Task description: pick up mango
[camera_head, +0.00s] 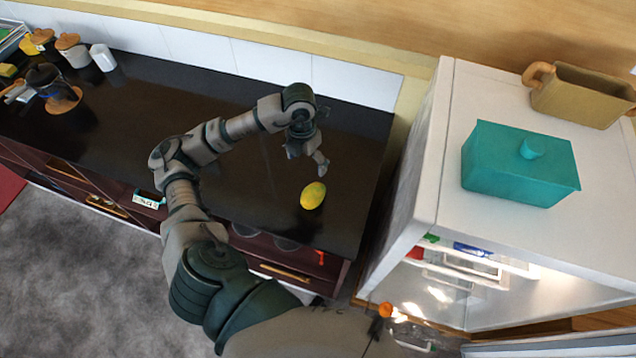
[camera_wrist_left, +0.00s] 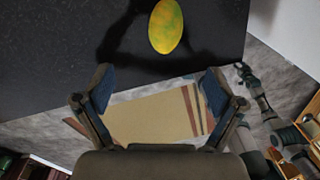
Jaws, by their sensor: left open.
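The mango (camera_head: 313,195) is a yellow-green oval lying on the black countertop (camera_head: 255,185), near its right front part. My left gripper (camera_head: 307,160) is above the counter, just behind the mango in the head view, and apart from it. In the left wrist view the mango (camera_wrist_left: 166,26) lies at the top centre, beyond the open fingers (camera_wrist_left: 158,95). Nothing is between the fingers. My right gripper does not show clearly in the head view; an arm at the right of the left wrist view cannot be read for its jaws.
An open white fridge (camera_head: 425,150) stands right of the counter, with a teal lidded box (camera_head: 515,165) and a tan container (camera_head: 580,95) on top. Jars (camera_head: 72,50) and a dark pot (camera_head: 50,85) stand at the far left. The counter around the mango is clear.

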